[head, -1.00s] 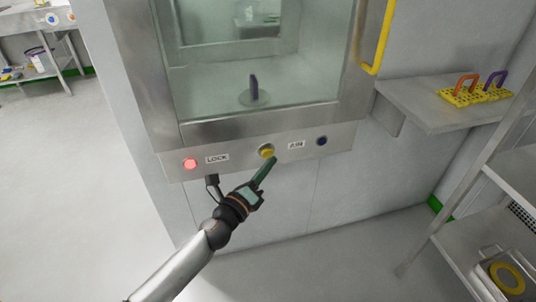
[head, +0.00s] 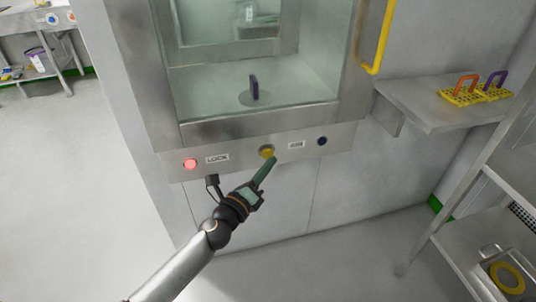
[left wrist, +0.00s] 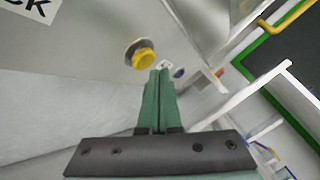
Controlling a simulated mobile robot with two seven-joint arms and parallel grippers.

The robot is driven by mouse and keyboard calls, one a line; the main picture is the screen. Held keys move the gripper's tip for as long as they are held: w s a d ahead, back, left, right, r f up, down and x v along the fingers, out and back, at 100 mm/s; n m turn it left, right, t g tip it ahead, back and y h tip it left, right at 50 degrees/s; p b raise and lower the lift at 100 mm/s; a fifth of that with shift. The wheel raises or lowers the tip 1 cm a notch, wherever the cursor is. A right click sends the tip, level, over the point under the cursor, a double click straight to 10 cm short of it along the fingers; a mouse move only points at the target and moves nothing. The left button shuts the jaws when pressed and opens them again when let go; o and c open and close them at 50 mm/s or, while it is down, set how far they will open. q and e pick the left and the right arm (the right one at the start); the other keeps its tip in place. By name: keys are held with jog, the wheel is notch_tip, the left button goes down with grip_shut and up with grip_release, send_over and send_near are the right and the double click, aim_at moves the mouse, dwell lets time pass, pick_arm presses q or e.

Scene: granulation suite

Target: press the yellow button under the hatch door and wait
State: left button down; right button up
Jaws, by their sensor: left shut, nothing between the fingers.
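The yellow button (head: 267,151) sits on the metal panel (head: 240,160) under the hatch door (head: 250,95). It also shows in the left wrist view (left wrist: 144,57), just beyond and left of the fingertips. My left gripper (head: 270,161) is shut and empty, its green fingers pointing up at the button from just below. Whether the fingertips touch the button I cannot tell. A red lamp (head: 190,164) glows at the panel's left end. A dark blue button (head: 322,141) is at the right. My right gripper is not in view.
Behind the hatch glass stands a purple-handled object (head: 254,88). A yellow door handle (head: 383,40) runs down the hatch's right side. A shelf (head: 430,105) at right holds yellow racks with orange and purple handles. A metal rack (head: 465,235) stands at lower right. The floor at left is clear.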

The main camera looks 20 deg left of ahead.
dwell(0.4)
pick_arm(q)
jog(key=shift+w+a, duration=0.25)
jog(key=shift+w, duration=0.1)
dwell(0.4)
